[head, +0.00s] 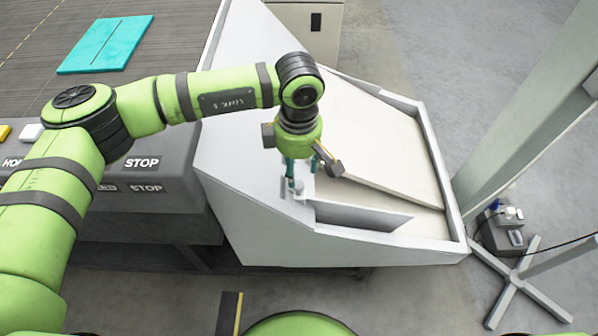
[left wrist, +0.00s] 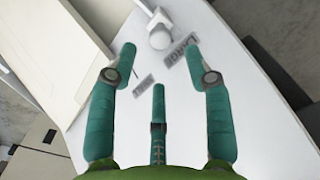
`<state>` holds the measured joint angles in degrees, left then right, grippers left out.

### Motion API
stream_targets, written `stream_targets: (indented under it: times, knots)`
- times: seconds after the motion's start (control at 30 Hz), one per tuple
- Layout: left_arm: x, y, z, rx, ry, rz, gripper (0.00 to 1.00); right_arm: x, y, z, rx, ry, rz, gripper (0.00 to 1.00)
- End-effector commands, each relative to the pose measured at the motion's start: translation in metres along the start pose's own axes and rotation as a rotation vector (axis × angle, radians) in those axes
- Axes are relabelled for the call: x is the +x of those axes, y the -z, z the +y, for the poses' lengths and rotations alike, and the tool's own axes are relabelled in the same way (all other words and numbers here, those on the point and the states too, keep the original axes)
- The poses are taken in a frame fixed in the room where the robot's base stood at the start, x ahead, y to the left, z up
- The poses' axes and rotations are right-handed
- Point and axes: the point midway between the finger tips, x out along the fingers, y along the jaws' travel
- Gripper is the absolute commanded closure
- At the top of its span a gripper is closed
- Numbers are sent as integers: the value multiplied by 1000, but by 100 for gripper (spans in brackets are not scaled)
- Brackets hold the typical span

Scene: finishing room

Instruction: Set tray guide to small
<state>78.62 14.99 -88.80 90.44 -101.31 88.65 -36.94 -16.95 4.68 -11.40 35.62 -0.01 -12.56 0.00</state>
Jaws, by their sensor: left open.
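The tray guide's control appears to be a small pale knob on a short lever (left wrist: 159,38) in the left wrist view. It sits on the white ledge, with a grey label (left wrist: 179,51) beside it and a smaller label (left wrist: 144,85) nearer. The lettering is too tilted and small to read surely. In the head view the knob area is at the trough's near-left corner, mostly hidden by my gripper. My left gripper (head: 302,172) is over this corner, its teal fingers apart; in the left wrist view (left wrist: 158,75) nothing is between them. My right gripper is not in view.
The white-walled trough (head: 432,165) holds a slanted cream board (head: 365,130). A grey panel with STOP labels (head: 142,163) is at left, and a teal tray (head: 105,45) lies on the dark conveyor (head: 40,65). A post and stand (head: 515,275) are at right.

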Motion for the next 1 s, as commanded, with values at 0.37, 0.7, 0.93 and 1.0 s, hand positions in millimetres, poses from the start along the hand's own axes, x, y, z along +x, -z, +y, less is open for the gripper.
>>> stream_targets:
  times: [0.37,0.7,0.93,1.0]
  knots:
    - [50,-2,-1,1,2,-6,50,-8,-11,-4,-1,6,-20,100]
    - [55,-3,-1,2,1,-7,54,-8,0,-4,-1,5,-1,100]
    - [55,-3,-1,1,1,-7,100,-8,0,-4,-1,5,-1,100]
    - [55,-2,-1,1,1,-7,100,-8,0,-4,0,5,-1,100]
